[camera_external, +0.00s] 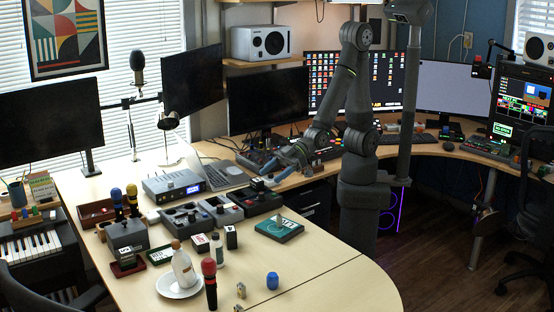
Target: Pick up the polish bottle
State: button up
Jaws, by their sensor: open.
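A pale bottle with a tan cap (182,267) stands on a white saucer (167,287) near the front of the light wooden table. A smaller bottle with a pale label (217,250) stands just behind it to the right. I cannot read either label, so I cannot tell for sure which is the polish bottle. My gripper (284,161) is open, above the back part of the table. It is well apart from both bottles, behind them and to the right.
A red-topped microphone (209,284) stands close to the saucer's right side. A blue jar (272,281) and small metal pieces stand further right. Small dark boxes (232,237) and a green board (279,228) lie behind. The table's front right is mostly clear.

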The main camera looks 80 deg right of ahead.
notch_tip(320, 180, up, 5)
jog(key=n+g+h, duration=0.9)
jog(key=h, duration=0.1)
send_over(216, 242)
jog(key=d, duration=0.1)
jog(key=f, duration=1.7)
jog(key=shift+w+f, duration=0.3)
jog(key=shift+n, duration=0.3)
jog(key=shift+d+f, duration=0.2)
jog(key=shift+f, duration=2.55)
jog(key=c, duration=1.1)
jog(key=shift+r, duration=0.15)
